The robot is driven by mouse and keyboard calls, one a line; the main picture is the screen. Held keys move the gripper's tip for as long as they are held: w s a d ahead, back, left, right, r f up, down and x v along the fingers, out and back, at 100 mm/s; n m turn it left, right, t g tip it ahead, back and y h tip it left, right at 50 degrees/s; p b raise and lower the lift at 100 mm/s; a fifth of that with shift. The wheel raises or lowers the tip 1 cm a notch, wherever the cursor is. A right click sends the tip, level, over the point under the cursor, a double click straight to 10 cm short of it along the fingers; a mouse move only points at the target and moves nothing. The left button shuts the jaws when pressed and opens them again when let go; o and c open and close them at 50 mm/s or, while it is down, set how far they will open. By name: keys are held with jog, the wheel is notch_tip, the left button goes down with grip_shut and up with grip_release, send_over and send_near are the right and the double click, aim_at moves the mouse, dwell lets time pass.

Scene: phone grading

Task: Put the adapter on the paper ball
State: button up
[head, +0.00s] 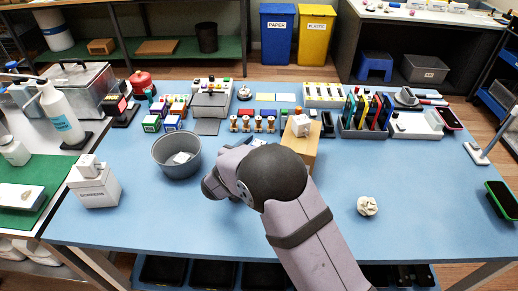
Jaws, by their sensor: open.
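A crumpled off-white paper ball (367,206) lies alone on the right front of the blue table. A small white block, which looks like an adapter (301,125), sits on top of a brown cardboard box (301,145) right of the middle. I cannot tell for sure that it is the adapter, as other small white blocks are in view. My arm reaches up from the bottom edge and bends left at the table's middle, left of the paper ball. My gripper is hidden behind my arm, and I see no fingertips.
A grey bin (177,154) with something white inside stands left of my arm. A white box (93,184) is at the front left. Stamps, a rack of phones (367,115) and other items fill the back. The blue table (420,215) is clear around the paper ball.

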aim_at(259, 143)
jog(key=c, duration=1.2)
jog(key=shift+r, duration=0.1)
notch_tip(259, 143, up, 10)
jog(key=shift+f+p, duration=0.1)
jog(key=shift+p, duration=0.25)
